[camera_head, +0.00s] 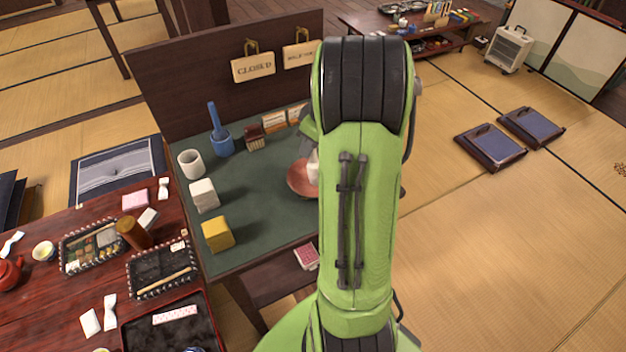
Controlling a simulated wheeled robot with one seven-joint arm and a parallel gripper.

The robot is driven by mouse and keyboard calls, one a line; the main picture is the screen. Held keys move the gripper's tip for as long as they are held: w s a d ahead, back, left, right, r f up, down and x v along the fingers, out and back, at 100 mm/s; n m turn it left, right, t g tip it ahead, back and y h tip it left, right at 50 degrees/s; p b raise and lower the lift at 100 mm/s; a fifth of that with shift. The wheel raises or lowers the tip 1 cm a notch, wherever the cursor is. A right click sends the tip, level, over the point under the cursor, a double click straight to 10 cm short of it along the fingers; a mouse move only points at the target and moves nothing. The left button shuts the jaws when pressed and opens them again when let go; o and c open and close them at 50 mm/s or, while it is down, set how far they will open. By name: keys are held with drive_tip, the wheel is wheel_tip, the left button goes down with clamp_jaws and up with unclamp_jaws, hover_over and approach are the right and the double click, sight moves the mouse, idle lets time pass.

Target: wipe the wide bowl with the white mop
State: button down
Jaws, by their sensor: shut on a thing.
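The wide bowl (299,181) is reddish and sits on the dark green table top, its right part hidden behind my green arm. A white piece, which looks like the white mop (313,168), shows over the bowl beside the arm. My gripper (309,148) is mostly hidden behind my arm; only a grey edge shows above the bowl. It is shut on the white mop. Whether the mop touches the bowl cannot be made out.
On the green table top (262,238) stand a white cup (190,164), a blue holder (222,146) with a blue handle, a white block (204,196) and a yellow block (217,234). A dark panel (185,85) with hanging signs borders the back. A cluttered red table (75,225) adjoins at left.

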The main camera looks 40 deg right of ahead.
drive_tip(key=shift+d+n+y, duration=0.1)
drive_tip(key=shift+n+y, duration=0.2)
drive_tip(key=shift+n, duration=0.8)
drive_tip(key=m, duration=0.2)
drive_tip(key=shift+w+m+h, duration=0.15)
drive_tip(key=shift+m+h, duration=0.15)
drive_tip(key=shift+h, duration=0.1)
drive_tip(key=m, duration=0.2)
drive_tip(key=m+h, duration=0.1)
drive_tip(key=m, duration=0.1)
drive_tip(key=shift+a+m+b, duration=0.3)
drive_tip(key=shift+a+b, duration=0.05)
drive_tip(key=shift+b, duration=0.05)
drive_tip(key=m, duration=0.2)
drive_tip(key=m+h, duration=0.1)
drive_tip(key=m, duration=0.1)
drive_tip(key=shift+w+h, duration=0.15)
drive_tip(key=shift+h, duration=0.15)
drive_tip(key=m, duration=0.2)
drive_tip(key=shift+m+g+h, duration=0.3)
drive_tip(key=shift+g, duration=0.1)
